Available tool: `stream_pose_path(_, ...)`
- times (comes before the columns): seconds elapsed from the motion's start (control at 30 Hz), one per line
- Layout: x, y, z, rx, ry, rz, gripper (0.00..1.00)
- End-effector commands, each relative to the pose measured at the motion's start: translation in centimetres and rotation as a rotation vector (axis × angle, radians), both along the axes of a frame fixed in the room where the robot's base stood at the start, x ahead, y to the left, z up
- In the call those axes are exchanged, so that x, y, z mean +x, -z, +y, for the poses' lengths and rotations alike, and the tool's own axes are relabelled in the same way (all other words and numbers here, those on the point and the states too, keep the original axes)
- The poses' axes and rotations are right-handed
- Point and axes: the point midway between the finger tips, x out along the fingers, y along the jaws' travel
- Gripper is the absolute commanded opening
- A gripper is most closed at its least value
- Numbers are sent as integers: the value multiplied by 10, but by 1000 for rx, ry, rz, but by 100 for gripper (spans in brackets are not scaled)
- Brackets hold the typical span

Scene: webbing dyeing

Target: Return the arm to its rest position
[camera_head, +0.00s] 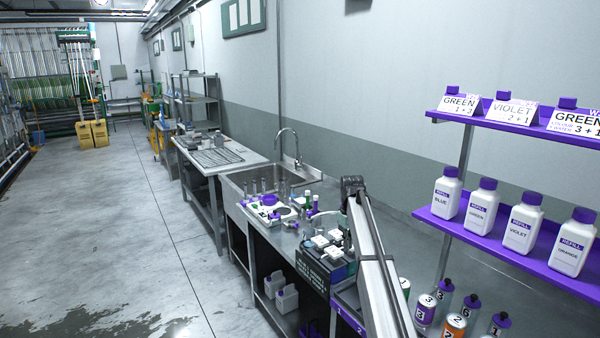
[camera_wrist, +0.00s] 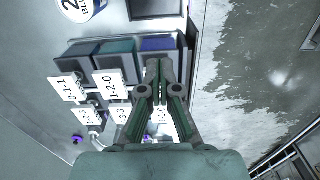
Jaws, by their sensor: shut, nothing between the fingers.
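My gripper (camera_wrist: 158,68) shows in the wrist view with its two fingers together and nothing between them. It hangs over the edge of a bench, in front of a rack of dark, teal and blue blocks (camera_wrist: 115,46) with white number labels (camera_wrist: 110,84). I cannot tell whether the fingertips touch the rack. In the head view my arm rises at the lower middle, and its gripper end cannot be made out there.
A purple shelf (camera_head: 426,214) at right holds white refill bottles (camera_head: 481,208). Numbered cans (camera_head: 426,310) stand below it. A sink (camera_head: 255,178) and a dark box (camera_head: 322,272) line the bench.

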Motion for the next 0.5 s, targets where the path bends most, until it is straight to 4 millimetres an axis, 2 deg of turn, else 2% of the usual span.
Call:
stream_pose_path(0.03,-14,15,1,1,10,3,0)
stream_pose_path(0.27,-57,71,1,0,75,2,0)
stream_pose_path(0.37,-84,101,1,0,111,3,0)
stream_pose_path(0.47,-121,137,1,1,159,4,0)
stream_pose_path(0.5,-140,153,1,1,182,4,0)
